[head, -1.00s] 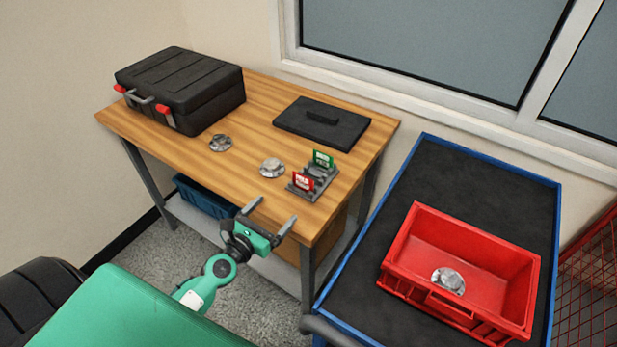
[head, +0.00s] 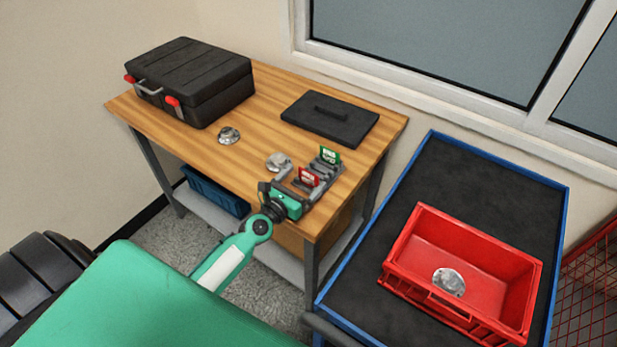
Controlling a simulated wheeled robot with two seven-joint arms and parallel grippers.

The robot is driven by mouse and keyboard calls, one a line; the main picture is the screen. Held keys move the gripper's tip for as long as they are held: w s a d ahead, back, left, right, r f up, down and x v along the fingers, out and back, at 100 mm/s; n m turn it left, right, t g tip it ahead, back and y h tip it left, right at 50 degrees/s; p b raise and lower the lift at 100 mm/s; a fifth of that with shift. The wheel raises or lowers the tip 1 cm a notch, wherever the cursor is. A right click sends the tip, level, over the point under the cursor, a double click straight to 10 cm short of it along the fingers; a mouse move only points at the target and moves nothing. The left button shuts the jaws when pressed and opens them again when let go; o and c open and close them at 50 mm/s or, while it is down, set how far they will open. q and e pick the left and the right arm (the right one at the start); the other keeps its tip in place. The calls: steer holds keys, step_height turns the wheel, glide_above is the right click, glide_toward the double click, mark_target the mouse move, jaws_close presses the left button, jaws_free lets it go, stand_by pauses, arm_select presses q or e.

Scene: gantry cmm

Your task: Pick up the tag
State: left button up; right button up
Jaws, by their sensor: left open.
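A small red tag (head: 309,176) and a green tag (head: 330,155) stand upright in a grey holder (head: 325,172) near the front right of the wooden bench. My left gripper (head: 301,184) is open at the front of the holder, its fingers spread toward the red tag. I cannot tell whether the red tag lies between the fingertips or just beyond them; no contact is clear. The gripper and its fingers hide part of the holder's near side. My right gripper is not in view.
On the wooden bench (head: 240,165) are a black case (head: 190,78), a flat black lid-like plate (head: 330,118) and two round metal parts (head: 229,135), (head: 278,161). A blue-edged cart (head: 480,165) at the right carries a red crate (head: 400,245) with a metal part (head: 448,282) inside.

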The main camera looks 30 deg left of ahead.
mark_target(308, 176)
arm_select(q)
steer(key=shift+w+d+p, duration=0.15)
steer(key=shift+w+d, duration=0.05)
steer(key=shift+w, duration=0.95)
steer(key=shift+w+d+p, duration=0.15)
steer(key=shift+w, duration=1)
steer(key=shift+c, duration=0.2)
steer(key=c, duration=1)
